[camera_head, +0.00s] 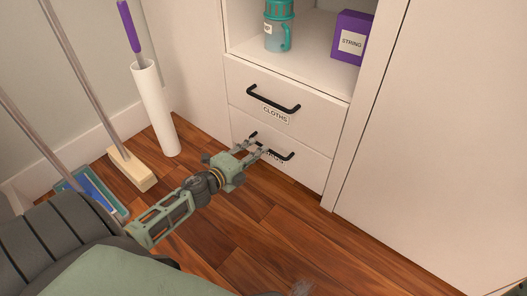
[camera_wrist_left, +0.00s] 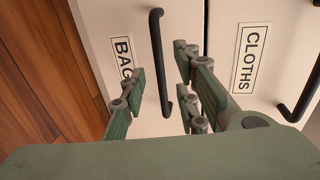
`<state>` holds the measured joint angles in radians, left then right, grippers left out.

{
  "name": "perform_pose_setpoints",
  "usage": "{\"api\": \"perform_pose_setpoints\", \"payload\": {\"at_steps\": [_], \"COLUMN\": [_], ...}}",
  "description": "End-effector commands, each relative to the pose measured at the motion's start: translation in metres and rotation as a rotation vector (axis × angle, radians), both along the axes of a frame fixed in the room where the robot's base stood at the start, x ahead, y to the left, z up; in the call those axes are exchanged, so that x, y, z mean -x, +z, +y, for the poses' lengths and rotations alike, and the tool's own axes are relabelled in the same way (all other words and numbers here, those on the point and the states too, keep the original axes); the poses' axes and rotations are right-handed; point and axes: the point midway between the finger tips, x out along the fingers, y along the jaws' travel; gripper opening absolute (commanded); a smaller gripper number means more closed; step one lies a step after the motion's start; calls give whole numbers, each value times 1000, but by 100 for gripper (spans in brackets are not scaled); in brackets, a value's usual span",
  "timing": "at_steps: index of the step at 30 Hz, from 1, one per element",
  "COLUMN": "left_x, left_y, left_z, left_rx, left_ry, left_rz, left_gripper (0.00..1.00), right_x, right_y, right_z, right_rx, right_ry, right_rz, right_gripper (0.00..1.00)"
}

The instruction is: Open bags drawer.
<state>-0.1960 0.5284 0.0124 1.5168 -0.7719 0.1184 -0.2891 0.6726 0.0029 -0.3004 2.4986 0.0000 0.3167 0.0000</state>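The bags drawer (camera_head: 309,171) is the lower of two white drawers and is shut. Its black bar handle (camera_head: 284,156) is partly covered by my left gripper (camera_head: 256,146) in the head view. In the left wrist view the handle (camera_wrist_left: 157,50) appears between the open fingers of my left gripper (camera_wrist_left: 160,82), with gaps on both sides. I cannot tell whether the fingertips reach around it in depth. The BAGS label (camera_wrist_left: 122,48) is partly hidden by a finger. My right gripper is not in view.
The CLOTHS drawer (camera_head: 300,118) above is shut. An open shelf (camera_head: 311,68) holds a teal bottle (camera_head: 278,36) and a purple STRING box (camera_head: 352,38).

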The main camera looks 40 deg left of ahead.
Motion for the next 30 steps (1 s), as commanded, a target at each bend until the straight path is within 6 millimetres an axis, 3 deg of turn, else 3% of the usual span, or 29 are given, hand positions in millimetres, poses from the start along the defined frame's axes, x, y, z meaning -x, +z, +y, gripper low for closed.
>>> {"api": "perform_pose_setpoints", "payload": {"at_steps": [3, 9, 21, 30], "left_x": [-21, -44, -51, -51], "left_y": [-7, -11, -11, -11], "left_z": [-1, -3, -4, -4], "left_rx": [-2, 1, 3, 3], "left_ry": [-1, 0, 1, 0], "left_rz": [-3, -1, 1, 0], "left_gripper": [29, 29, 29, 3], "right_x": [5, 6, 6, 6], "right_y": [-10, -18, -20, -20], "right_z": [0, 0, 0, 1], "right_rx": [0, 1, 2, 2], "right_ry": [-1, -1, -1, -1], "right_rz": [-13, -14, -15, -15], "right_gripper": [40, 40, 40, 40]}}
